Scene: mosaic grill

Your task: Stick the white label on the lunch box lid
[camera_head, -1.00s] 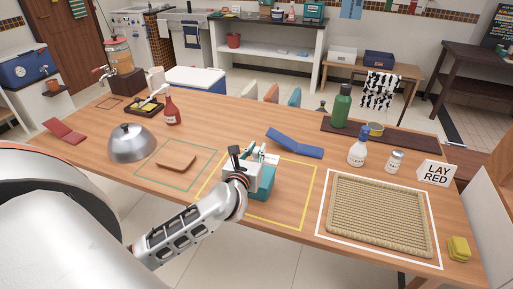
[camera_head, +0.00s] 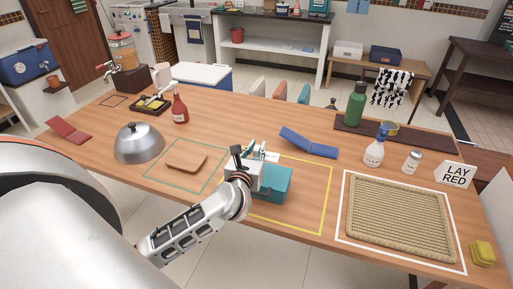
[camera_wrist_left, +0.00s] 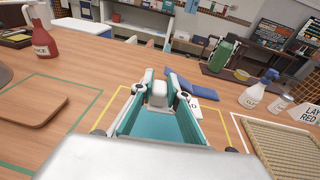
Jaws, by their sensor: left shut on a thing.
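The teal lunch box (camera_head: 275,181) stands inside the yellow outline on the wooden table, partly hidden by my left gripper. Its teal surface also shows below the fingers in the left wrist view (camera_wrist_left: 128,122). My left gripper (camera_head: 258,151) is over the left part of the box, with its fingers pointing away from me. It is shut on what looks like the white label (camera_wrist_left: 196,108), a small card with dark letters beside the right finger in the left wrist view. The exact grip is hard to see. My right gripper is not in view.
A blue folded item (camera_head: 309,143) lies behind the box. A brown board (camera_head: 187,161) and a metal dome (camera_head: 139,146) are to the left.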

